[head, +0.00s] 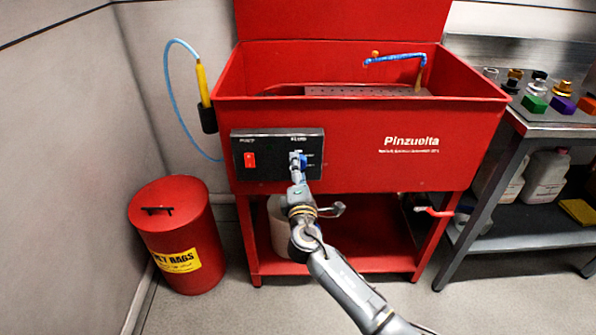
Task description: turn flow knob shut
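The black control panel (268,163) is on the front left of the red parts washer (345,118). A red switch (249,160) sits on the panel's left side. My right gripper (298,160) is at the right side of the panel, under a small label too blurred to read surely. A bit of blue shows at its tips; I cannot tell whether it is the knob or part of the gripper. The flow knob is not clearly visible and seems covered by the gripper. Whether the fingers are closed on it cannot be told. My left gripper is not in view.
A red lidded bin (177,235) stands at the left. A blue hose with a yellow brush (203,85) hangs on the washer's left side. A blue spout (397,58) is over the basin. A metal bench (540,118) with bottles and coloured blocks stands right.

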